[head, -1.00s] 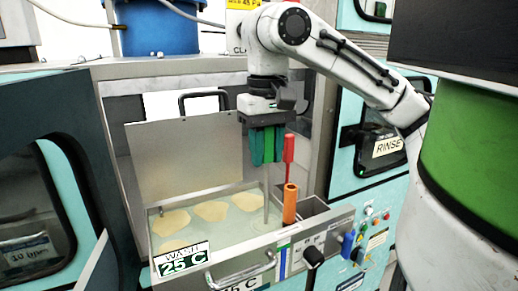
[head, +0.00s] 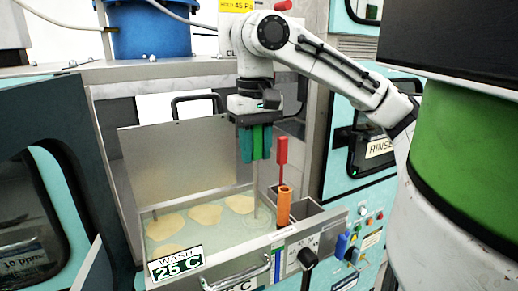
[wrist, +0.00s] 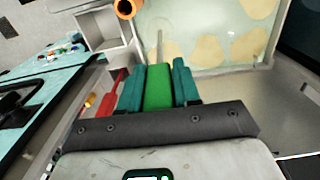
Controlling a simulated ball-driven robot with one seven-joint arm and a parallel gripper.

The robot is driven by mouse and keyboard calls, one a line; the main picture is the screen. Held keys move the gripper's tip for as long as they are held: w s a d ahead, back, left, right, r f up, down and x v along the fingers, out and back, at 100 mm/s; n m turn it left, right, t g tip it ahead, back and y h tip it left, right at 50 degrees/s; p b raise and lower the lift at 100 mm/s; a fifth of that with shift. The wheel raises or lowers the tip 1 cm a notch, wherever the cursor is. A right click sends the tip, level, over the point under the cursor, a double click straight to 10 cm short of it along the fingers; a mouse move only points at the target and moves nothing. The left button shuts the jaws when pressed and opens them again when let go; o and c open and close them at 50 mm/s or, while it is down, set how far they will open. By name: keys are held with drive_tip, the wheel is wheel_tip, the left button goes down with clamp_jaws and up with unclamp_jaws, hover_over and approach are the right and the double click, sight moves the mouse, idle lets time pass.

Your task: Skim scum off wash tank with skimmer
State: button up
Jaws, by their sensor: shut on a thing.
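My gripper (head: 255,158) is above the right part of the wash tank (head: 215,270), its teal fingers shut on the green handle of the skimmer (head: 256,138). The skimmer's thin grey shaft hangs down into the tank's pale liquid; a faint round shape shows at its lower end. The green handle (wrist: 158,88) also shows between the fingers in the wrist view. Several beige scum patches (head: 205,214) float left of the shaft; they also show in the wrist view (wrist: 208,52). A "WASH 25 C" sign (head: 176,264) is on the tank front.
An orange tube (head: 284,205) and a red-handled tool (head: 281,165) stand at the tank's right side, close to the shaft. A grey compartment (head: 307,209) is beside them. A raised metal panel (head: 185,160) stands behind the tank. A control panel (head: 362,235) is at right.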

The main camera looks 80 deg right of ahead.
drive_tip(key=shift+w+d+p, duration=0.35)
drive_tip(key=shift+w+d, duration=0.55)
drive_tip(key=shift+d, duration=0.25)
drive_tip(key=shift+w+d+p, duration=0.3)
drive_tip(key=shift+w+d, duration=0.6)
drive_tip(key=shift+d, duration=0.2)
drive_tip(key=shift+a, duration=0.1)
drive_tip(key=w+a+p, duration=0.1)
drive_tip(key=w+a, duration=0.4)
drive_tip(key=w, duration=0.2)
drive_tip(key=shift+w+a, duration=0.3)
drive_tip(key=shift+a, duration=0.1)
drive_tip(key=shift+w+a, duration=1)
drive_tip(key=shift+w, duration=0.25)
drive_tip(key=shift+w+a, duration=0.95)
drive_tip(key=shift+w, duration=0.35)
drive_tip(key=shift+w+a, duration=1)
drive_tip(key=shift+w, duration=0.25)
drive_tip(key=shift+a, duration=0.1)
